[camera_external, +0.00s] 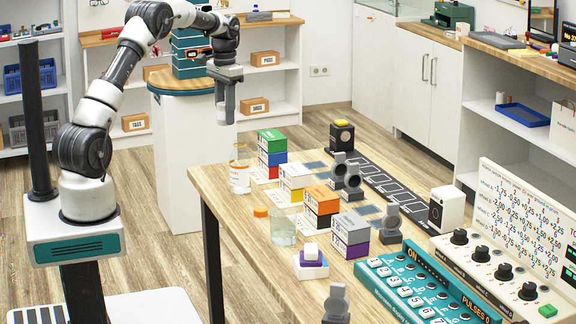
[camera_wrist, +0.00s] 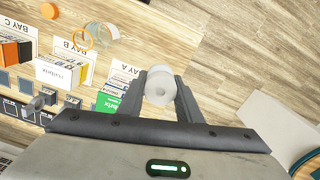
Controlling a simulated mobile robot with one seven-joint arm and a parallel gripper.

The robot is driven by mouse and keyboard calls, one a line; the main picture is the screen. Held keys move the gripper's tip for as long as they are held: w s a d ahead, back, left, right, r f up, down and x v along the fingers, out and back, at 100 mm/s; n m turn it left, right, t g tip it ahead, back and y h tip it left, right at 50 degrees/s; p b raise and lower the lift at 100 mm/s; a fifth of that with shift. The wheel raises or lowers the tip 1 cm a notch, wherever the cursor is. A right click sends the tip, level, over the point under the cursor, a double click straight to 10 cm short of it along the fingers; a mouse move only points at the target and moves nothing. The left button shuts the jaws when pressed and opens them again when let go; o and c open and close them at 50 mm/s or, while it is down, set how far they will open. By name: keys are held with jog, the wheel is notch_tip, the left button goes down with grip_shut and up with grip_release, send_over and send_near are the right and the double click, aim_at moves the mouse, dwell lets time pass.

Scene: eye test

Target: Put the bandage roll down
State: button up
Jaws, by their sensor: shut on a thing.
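In the wrist view, a white bandage roll (camera_wrist: 159,86) sits between the two grey fingers of my gripper (camera_wrist: 162,92), which is shut on it. In the external view, my gripper (camera_external: 226,108) hangs pointing down, high beyond the table's back left corner, in front of the round pedestal as seen from here. The roll is too small to make out clearly there. The wooden table (camera_external: 215,185) stands below and to the right of the gripper.
Stacked coloured boxes (camera_external: 271,150), a clear bottle (camera_external: 239,172) and a beaker (camera_external: 283,229) stand on the table. A white pedestal (camera_external: 182,165) with a teal-edged top stands behind. Bay-label cards (camera_wrist: 70,55) show at left in the wrist view.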

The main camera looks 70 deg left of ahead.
jog(key=w+d+m, duration=0.4)
jog(key=w+d, duration=0.2)
jog(key=w, duration=0.3)
jog(key=m+p, duration=0.4)
jog(key=m, duration=1)
send_over(366, 218)
notch_tip(366, 218, down, 15)
jog(key=shift+s+r+b, duration=0.1)
jog(key=shift+b, duration=1)
jog(key=shift+f, duration=0.3)
jog(key=o, duration=1)
